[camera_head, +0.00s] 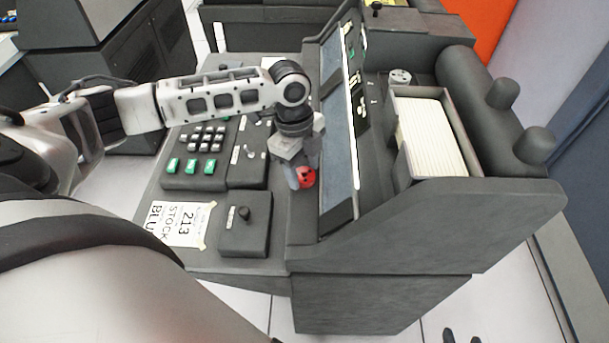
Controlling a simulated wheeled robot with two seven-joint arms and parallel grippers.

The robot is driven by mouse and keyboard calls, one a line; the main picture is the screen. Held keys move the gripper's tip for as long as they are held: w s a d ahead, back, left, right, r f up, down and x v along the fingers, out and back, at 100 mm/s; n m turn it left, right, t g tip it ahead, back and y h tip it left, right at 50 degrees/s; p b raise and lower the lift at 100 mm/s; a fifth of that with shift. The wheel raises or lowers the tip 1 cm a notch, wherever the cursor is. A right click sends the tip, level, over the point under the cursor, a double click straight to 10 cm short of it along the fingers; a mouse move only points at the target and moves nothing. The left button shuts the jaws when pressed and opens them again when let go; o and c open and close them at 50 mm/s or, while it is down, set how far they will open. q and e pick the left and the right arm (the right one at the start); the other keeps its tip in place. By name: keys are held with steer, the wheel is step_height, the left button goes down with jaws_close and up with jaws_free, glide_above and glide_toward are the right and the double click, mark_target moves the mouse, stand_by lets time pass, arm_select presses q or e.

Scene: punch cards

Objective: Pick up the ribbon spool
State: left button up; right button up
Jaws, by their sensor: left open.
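A small red ribbon spool (307,177) with dark marks sits on the dark console desk, close to the foot of the sloped panel. My left gripper (298,180) points down at the spool from above. Its fingers are at the spool's left side and partly hide it. The jaws are open. I cannot tell whether a finger touches the spool, and the far finger is hard to make out. My right gripper is not in view.
A keypad with green keys (190,166) and a lever box (246,224) stand left on the desk, with a printed stock sheet (180,222) at the front. The sloped panel (338,120) rises close to the right. A card tray (403,180) lies beyond it.

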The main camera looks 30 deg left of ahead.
arm_select(q)
steer(key=shift+f, duration=0.3)
steer(key=c, duration=0.7)
steer(key=shift+r, duration=0.1)
steer(key=shift+r, duration=0.55)
steer(key=s+a+r+p, duration=0.1)
steer(key=s+a+r, duration=0.1)
steer(key=a+r, duration=0.2)
steer(key=s+a+r+p, duration=0.2)
steer(key=s+a+r, duration=0.1)
steer(key=r, duration=0.3)
steer(key=s+a+r+p, duration=0.1)
steer(key=s+a+r, duration=0.1)
steer(key=a+r, duration=0.2)
steer(key=shift+s+a+r+p, duration=0.2)
steer(key=shift+a+r+p, duration=0.15)
steer(key=shift+a+r, duration=0.1)
